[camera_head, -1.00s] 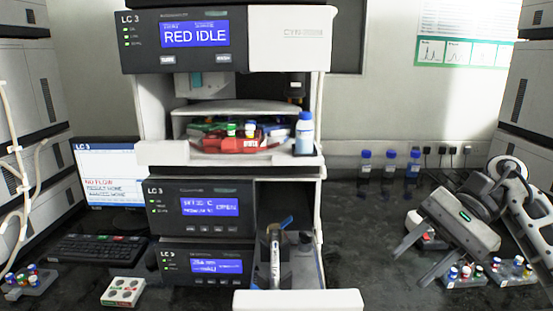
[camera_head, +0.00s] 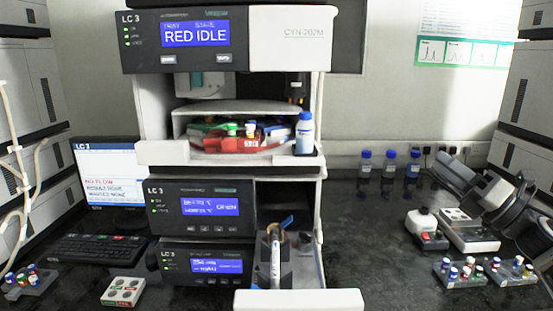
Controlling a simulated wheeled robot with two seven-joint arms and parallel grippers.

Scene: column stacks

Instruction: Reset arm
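My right gripper (camera_head: 440,176) is at the right of the head view, raised above the bench and seen nearly edge-on. Its fingers point left toward the back wall. The gap between them does not show clearly, and I see nothing held in it. My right arm comes in from the right edge. My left gripper and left arm are not in view.
An LC instrument stack (camera_head: 225,120) stands at centre, its lower drawer (camera_head: 298,300) pulled out. Vial racks (camera_head: 460,281) (camera_head: 513,279), a small red-and-white device (camera_head: 429,238) and a white-topped block (camera_head: 470,238) sit below my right gripper. Blue-capped bottles (camera_head: 389,170) stand behind. Bench at centre right is clear.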

